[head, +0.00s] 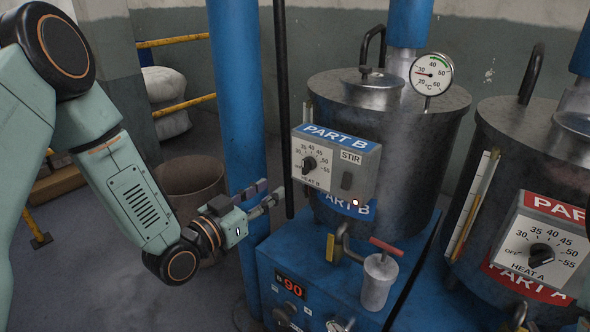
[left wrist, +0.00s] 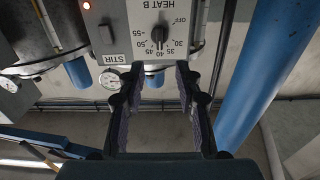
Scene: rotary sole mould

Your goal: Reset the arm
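My left arm comes in from the left in the head view, and my left gripper (head: 268,192) points right toward the PART B control box (head: 364,172). The gripper is open and empty, just left of the box and apart from it. In the left wrist view the two fingers of the left gripper (left wrist: 159,72) stand wide apart with nothing between them. The HEAT B knob (left wrist: 158,35) shows upside down beyond the fingertips; it also shows in the head view (head: 309,164). The STIR switch (head: 347,181) is beside it. My right gripper is not in view.
A blue post (head: 236,80) stands behind the gripper and a thin black pole (head: 281,100) is close to the fingertips. A blue base unit (head: 300,285) with a red 90 display is below. The PART A tank (head: 500,125) is at right. A bin (head: 188,180) stands behind the arm.

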